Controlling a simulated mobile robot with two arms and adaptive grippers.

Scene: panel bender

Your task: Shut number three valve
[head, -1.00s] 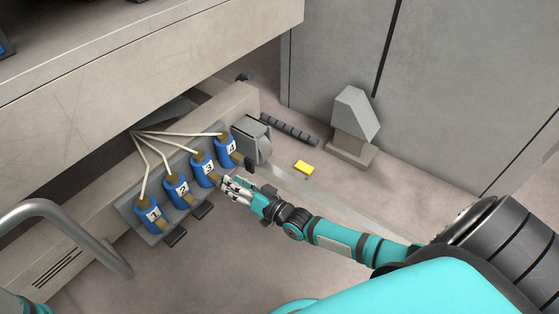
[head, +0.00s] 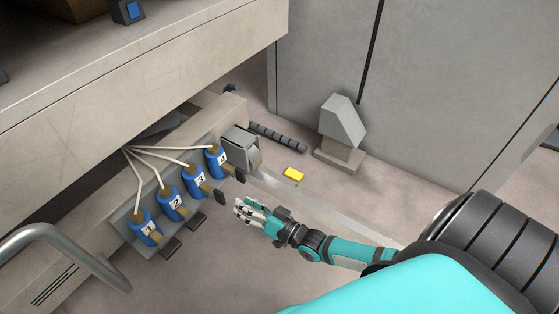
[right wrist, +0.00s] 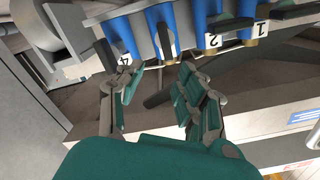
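Valve three (head: 195,181) is a blue body with a white "3" label, third in a row of numbered valves on a grey bracket. Its black lever (head: 220,197) shows beside its brass end. In the right wrist view this lever (right wrist: 163,41) runs along the valve body, as valve four's does, while the levers of valves one and two lie crosswise. My right gripper (head: 242,208) is open and empty, just right of lever three and apart from it. In the right wrist view its fingers (right wrist: 160,92) are spread below the valves. My left gripper is out of view.
Valve four (head: 216,160) is beside a grey box (head: 240,150); valves two (head: 171,203) and one (head: 145,227) are on the other side. Pale hoses rise behind them. A metal rail (head: 75,240) curves at left.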

